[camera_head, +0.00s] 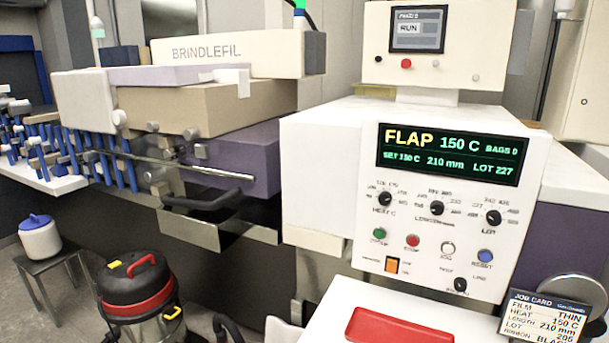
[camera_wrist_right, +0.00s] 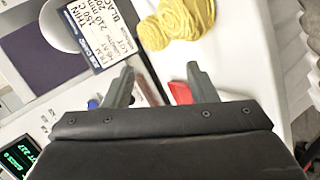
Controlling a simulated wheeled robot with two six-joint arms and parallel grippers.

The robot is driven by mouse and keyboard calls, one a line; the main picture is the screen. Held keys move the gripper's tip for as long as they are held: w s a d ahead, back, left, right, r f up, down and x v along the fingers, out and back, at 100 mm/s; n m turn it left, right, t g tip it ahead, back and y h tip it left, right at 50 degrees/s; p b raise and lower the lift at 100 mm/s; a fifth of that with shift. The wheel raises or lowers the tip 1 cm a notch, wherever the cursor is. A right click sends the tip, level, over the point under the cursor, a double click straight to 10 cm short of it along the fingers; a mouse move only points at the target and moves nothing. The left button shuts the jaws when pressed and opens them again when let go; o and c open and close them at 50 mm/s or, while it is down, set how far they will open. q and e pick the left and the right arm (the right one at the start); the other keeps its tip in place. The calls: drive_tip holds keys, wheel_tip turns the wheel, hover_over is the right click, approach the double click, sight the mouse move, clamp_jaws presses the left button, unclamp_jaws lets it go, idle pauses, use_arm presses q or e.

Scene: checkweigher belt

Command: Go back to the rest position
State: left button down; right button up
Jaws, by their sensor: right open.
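My right gripper (camera_wrist_right: 162,84) is open in the right wrist view, with its two grey fingers apart and nothing between them. It is above the machine's white front. Neither gripper shows in the head view, and my left gripper is in no view. The machine's control panel (camera_head: 408,228) carries knobs, coloured buttons and an orange switch (camera_head: 392,265). Its display (camera_head: 450,154) reads FLAP, 150 C, 210 mm, LOT 227. A small upper screen (camera_head: 416,29) reads RUN.
A job card (camera_head: 545,318) stands at the lower right, also in the wrist view (camera_wrist_right: 101,32). A red tray (camera_head: 398,327) lies on the white surface below the panel. Yellow coiled material (camera_wrist_right: 178,22) is in the wrist view. A vacuum cleaner (camera_head: 135,285) stands on the floor at left.

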drive_tip(key=s+a+f+m+g+y, duration=0.3)
drive_tip(key=s+a+f, duration=0.1)
drive_tip(key=s, duration=0.5)
drive_tip(key=s+a+f+m+g+y, duration=0.25)
drive_tip(key=s+f+m+y, duration=0.2)
drive_tip(key=s, duration=0.45)
wheel_tip(320, 180, down, 26)
drive_tip(key=d+b, duration=0.1)
drive_tip(key=b, duration=0.1)
drive_tip(key=s+a+f+g+b, duration=0.1)
drive_tip(key=s+f+g+b, duration=0.1)
drive_tip(key=s+f, duration=1.3)
wheel_tip(320, 180, down, 3)
drive_tip(key=shift+s+a+r+n, duration=0.1)
drive_tip(key=shift+s+a+n, duration=0.05)
drive_tip(key=shift+s+n, duration=0.2)
